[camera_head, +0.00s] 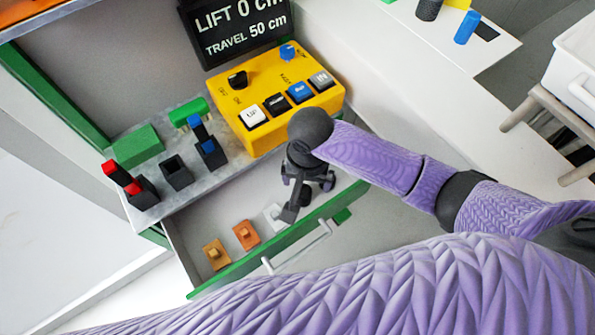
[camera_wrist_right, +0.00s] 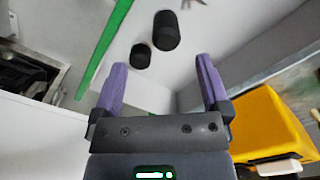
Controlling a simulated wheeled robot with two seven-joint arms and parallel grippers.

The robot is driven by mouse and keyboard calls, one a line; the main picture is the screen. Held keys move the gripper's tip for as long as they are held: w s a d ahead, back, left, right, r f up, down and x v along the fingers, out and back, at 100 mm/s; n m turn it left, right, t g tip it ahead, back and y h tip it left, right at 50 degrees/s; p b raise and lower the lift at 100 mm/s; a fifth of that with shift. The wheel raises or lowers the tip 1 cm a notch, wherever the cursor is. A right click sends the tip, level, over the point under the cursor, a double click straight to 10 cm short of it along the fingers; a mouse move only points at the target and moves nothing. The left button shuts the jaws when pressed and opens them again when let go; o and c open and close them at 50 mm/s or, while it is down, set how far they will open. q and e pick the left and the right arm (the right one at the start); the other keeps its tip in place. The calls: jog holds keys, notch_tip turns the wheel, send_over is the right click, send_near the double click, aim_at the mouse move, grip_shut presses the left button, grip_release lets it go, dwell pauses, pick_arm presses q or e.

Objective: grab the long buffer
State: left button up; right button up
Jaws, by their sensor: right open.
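Two dark cylinders lie in the open drawer in the right wrist view, beyond my fingertips. The longer, larger one, which looks like the long buffer (camera_wrist_right: 166,31), is farther away; the shorter cylinder (camera_wrist_right: 141,55) is nearer and to its left. My right gripper (camera_wrist_right: 161,66) is open and empty, its two purple fingers apart and short of both cylinders. In the head view my right gripper (camera_head: 300,192) is over the drawer and points down into it; I cannot make out the cylinders clearly there. My left gripper is not in view.
The drawer's green front edge (camera_head: 285,236) has a pale handle. Orange, brown and white pieces lie in the drawer. Beside it, a yellow control box (camera_head: 268,128) and a grey shelf with black holders (camera_head: 176,172) stand close to my right gripper.

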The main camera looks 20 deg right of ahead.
aim_at(304, 190)
jog(key=f+b, duration=0.2)
jog(key=f, duration=0.1)
jog(key=w+f+b, duration=0.1)
jog(key=f+b, duration=0.1)
jog(key=f, duration=0.1)
jog(key=f+b, duration=0.2)
jog(key=f, duration=0.2)
jog(key=shift+w, duration=0.15)
jog(key=shift+r, duration=0.1)
grip_shut()
